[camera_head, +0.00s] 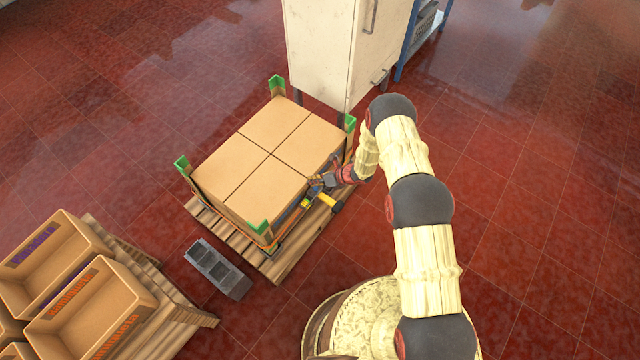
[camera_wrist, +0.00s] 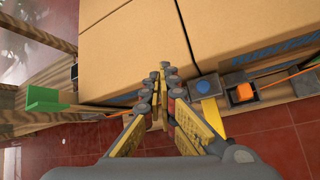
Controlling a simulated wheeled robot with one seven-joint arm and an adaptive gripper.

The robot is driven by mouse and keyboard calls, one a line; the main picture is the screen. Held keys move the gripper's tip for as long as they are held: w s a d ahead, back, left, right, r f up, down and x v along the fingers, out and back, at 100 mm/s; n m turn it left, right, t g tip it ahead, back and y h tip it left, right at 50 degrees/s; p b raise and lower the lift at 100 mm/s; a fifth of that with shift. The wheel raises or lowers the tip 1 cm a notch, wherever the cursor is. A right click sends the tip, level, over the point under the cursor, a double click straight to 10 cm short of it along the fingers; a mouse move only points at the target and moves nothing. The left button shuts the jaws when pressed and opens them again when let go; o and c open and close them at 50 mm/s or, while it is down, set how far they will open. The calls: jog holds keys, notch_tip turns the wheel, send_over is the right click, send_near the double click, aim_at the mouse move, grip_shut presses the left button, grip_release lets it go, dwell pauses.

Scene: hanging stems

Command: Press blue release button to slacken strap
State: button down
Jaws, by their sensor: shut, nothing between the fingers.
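The blue release button (camera_wrist: 203,86) is a round blue disc on a dark grey buckle block, at the side of the cardboard boxes (camera_wrist: 140,50). A yellow lever (camera_wrist: 212,115) extends from the block and also shows in the head view (camera_head: 326,199). The orange strap (camera_wrist: 95,116) runs along the boxes on both sides of the buckle. My gripper (camera_wrist: 160,75) is shut and empty. In the wrist view its tips lie left of the button, over the box edge; contact cannot be told. In the head view my gripper (camera_head: 324,182) is beside the stack's right side, partly hiding the buckle.
The boxes stand on a wooden pallet (camera_head: 287,254) with green corner guards (camera_head: 182,163). A grey cinder block (camera_head: 218,268) lies in front. A white cabinet (camera_head: 335,50) stands behind. Crates (camera_head: 90,305) sit at lower left. The red floor is clear on the right.

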jog(key=w+m, duration=0.1)
jog(key=w+d+m+t, duration=0.1)
jog(key=w, duration=0.1)
jog(key=w+m, duration=0.1)
jog(key=m, duration=0.1)
jog(key=shift+w+d+r, duration=0.2)
jog(key=shift+d+r, duration=0.1)
jog(key=shift+d, duration=0.1)
jog(key=shift+f, duration=0.1)
jog(key=b, duration=0.4)
send_over(315, 189)
jog(key=w, duration=0.1)
jog(key=f, duration=0.6)
jog(key=shift+w+d+f, duration=0.2)
jog(key=shift+d+f, duration=0.2)
jog(key=shift+f+b, duration=0.7)
jog(key=shift+f, duration=0.2)
jog(key=shift+f, duration=0.1)
jog(key=shift+f+b, duration=0.35)
jog(key=shift+b, duration=0.15)
